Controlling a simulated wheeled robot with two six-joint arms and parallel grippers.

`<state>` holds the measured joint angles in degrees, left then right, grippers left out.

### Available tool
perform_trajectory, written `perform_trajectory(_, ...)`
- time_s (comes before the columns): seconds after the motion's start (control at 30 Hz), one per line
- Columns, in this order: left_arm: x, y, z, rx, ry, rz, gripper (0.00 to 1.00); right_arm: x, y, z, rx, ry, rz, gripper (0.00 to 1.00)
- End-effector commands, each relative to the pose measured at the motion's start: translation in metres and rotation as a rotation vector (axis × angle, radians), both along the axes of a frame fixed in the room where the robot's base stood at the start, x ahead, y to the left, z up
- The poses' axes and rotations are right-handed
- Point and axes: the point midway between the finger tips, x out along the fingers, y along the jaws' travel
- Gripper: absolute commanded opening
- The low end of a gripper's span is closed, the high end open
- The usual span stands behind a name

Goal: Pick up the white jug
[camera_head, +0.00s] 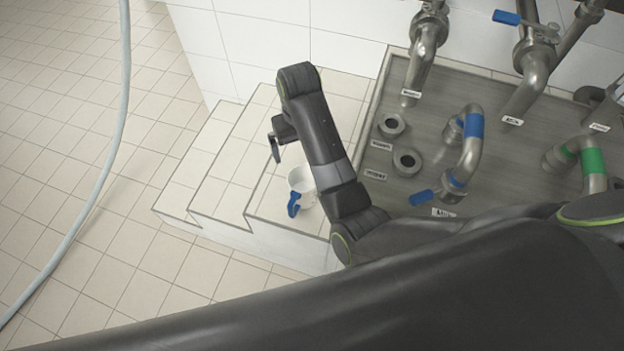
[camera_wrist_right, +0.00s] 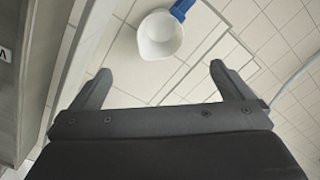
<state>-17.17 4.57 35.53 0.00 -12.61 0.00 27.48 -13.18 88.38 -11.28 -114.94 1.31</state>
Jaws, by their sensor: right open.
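The white jug (camera_head: 301,182) with a blue handle stands on the top tiled step, just left of my right forearm in the head view. Its blue handle (camera_head: 293,204) points toward the lower left. My right gripper (camera_head: 274,147) is above and beyond the jug in that view. In the right wrist view the jug (camera_wrist_right: 160,36) shows from above, its inside looking empty. There my right gripper (camera_wrist_right: 160,80) has its two fingers wide apart, with nothing between them, and the jug lies ahead of the fingertips, apart from them. My left gripper is not in view.
Tiled steps (camera_head: 208,168) descend to the left of the jug. A steel panel (camera_head: 445,100) with pipes, valves and open fittings (camera_head: 407,161) lies right of my right arm. A grey hose (camera_head: 118,140) hangs at the left. The tiled floor (camera_head: 60,130) is clear.

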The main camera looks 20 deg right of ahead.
Motion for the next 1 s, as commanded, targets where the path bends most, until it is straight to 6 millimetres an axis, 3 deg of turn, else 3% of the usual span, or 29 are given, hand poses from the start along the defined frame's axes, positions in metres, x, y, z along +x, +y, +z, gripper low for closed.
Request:
perform_trajectory(0.13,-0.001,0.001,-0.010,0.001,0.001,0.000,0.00,-0.001,0.000,-0.025,-0.001,0.005,0.000,1.00)
perform_trajectory(0.5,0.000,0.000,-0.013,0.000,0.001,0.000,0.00,-0.001,0.000,-0.101,0.000,0.004,0.000,1.00)
perform_trajectory(0.83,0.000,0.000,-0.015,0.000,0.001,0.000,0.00,-0.001,-0.001,-0.128,0.000,0.003,0.000,1.00)
perform_trajectory(1.0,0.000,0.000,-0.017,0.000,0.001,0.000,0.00,-0.001,-0.003,-0.153,-0.002,0.004,-0.001,1.00)
